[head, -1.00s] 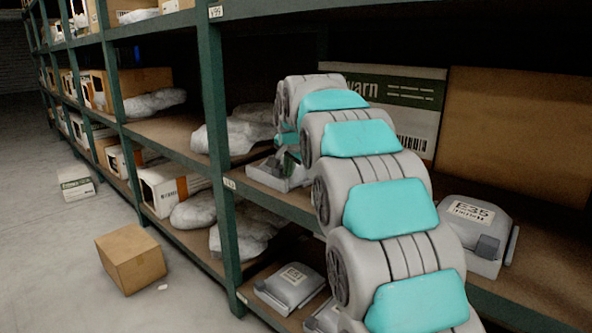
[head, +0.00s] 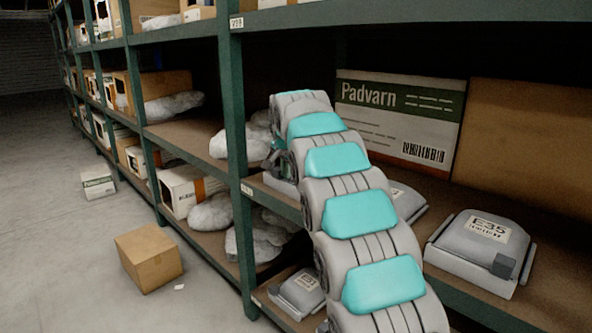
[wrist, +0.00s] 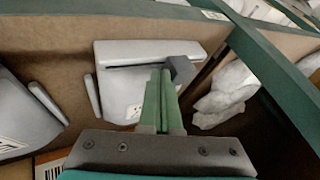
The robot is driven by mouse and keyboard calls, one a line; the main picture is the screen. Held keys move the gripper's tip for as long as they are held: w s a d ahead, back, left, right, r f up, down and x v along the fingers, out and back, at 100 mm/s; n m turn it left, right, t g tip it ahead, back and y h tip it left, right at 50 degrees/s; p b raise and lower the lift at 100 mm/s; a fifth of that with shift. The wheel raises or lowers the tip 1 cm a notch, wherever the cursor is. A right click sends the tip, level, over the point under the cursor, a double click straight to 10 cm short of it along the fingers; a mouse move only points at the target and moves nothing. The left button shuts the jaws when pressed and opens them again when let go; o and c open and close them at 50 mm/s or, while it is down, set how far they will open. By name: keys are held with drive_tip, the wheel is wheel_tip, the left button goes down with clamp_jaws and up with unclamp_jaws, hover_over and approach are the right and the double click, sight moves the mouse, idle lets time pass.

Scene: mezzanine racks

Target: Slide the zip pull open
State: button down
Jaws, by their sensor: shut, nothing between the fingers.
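In the wrist view a pale grey case (wrist: 125,85) lies on the brown shelf, with a dark slot along its far edge. A dark grey block (wrist: 182,72), which looks like the zip pull, sits at the right end of that slot. My gripper (wrist: 166,75) has its green fingers together and empty, with the tips just left of the block. I cannot tell whether they touch it. In the head view my arm hides most of the gripper and this case.
A similar case marked E35 (head: 485,240) and another grey case (head: 405,200) share the shelf. A Padvarn carton (head: 400,125) stands behind. A green upright (head: 237,150) and wrapped bundles (wrist: 230,92) are close on the right in the wrist view.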

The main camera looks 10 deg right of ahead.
sight(277, 168)
drive_tip(key=w+a+p, duration=0.1)
drive_tip(key=w+a, duration=0.1)
drive_tip(key=w, duration=0.1)
drive_tip(key=shift+a+r+p, duration=0.15)
drive_tip(key=shift+p, duration=0.2)
drive_tip(key=shift+w+a, duration=0.15)
drive_tip(key=shift+s+d+b, duration=0.3)
drive_tip(key=shift+s+d, duration=0.1)
drive_tip(key=shift+s, duration=0.05)
drive_tip(key=s, duration=0.1)
drive_tip(key=s+d, duration=0.1)
drive_tip(key=s+b, duration=0.1)
drive_tip(key=shift+d+r, duration=0.25)
drive_tip(key=shift+d, duration=0.1)
drive_tip(key=v, duration=0.8)
drive_tip(key=s+d+f+n+g, duration=0.1)
drive_tip(key=s+f+n+g, duration=0.2)
drive_tip(key=s+f, duration=0.5)
drive_tip(key=s+d+f+n+g, duration=0.2)
drive_tip(key=s+f, duration=0.6)
drive_tip(key=s, duration=2.2)
drive_tip(key=s+d+f+n+g, duration=0.1)
drive_tip(key=s+f+n+g, duration=0.3)
drive_tip(key=s, duration=1.5)
wheel_tip(277, 168, down, 4)
drive_tip(key=shift+d+n, duration=0.3)
drive_tip(key=shift+d, duration=0.1)
